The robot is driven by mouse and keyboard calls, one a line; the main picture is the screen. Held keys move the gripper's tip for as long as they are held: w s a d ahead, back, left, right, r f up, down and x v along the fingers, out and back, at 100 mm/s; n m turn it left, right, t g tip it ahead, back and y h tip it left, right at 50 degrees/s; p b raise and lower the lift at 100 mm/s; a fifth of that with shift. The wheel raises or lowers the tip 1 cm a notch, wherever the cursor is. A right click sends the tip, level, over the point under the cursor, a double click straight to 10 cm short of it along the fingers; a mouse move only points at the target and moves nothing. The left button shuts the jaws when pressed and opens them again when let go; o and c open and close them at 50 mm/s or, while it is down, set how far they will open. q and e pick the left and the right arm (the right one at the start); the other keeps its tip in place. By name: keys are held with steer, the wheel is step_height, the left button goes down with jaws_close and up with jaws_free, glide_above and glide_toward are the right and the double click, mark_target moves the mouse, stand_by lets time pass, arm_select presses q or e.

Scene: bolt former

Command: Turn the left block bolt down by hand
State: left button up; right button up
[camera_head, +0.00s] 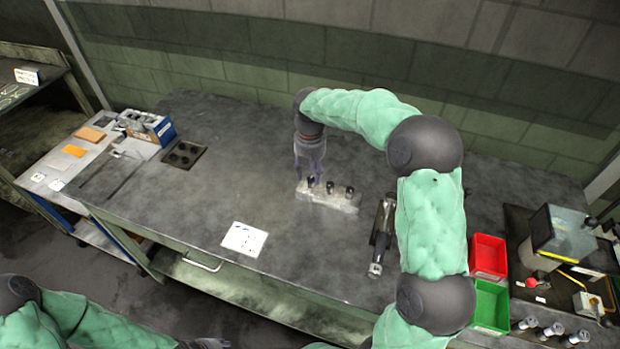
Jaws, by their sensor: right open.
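A pale metal block (343,206) lies on the dark workbench near the middle of the head view. Three dark bolts stand upright in a row on it: the left bolt (311,183), the middle bolt (330,187) and the right bolt (349,192). My right gripper (311,178) points down over the left end of the block, open, with its fingertips at the left bolt. Whether the fingers touch the bolt is too small to tell. My left arm is at the bottom left, and only a cut-off grey part of its gripper (207,343) shows at the bottom edge.
A long dark tool (380,240) lies right of the block, beside my right arm. A red bin (487,256) and a green bin (491,306) stand at the right. A white sheet (244,239) lies near the front edge.

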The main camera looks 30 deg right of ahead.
steer(key=shift+f, duration=0.9)
jaws_close()
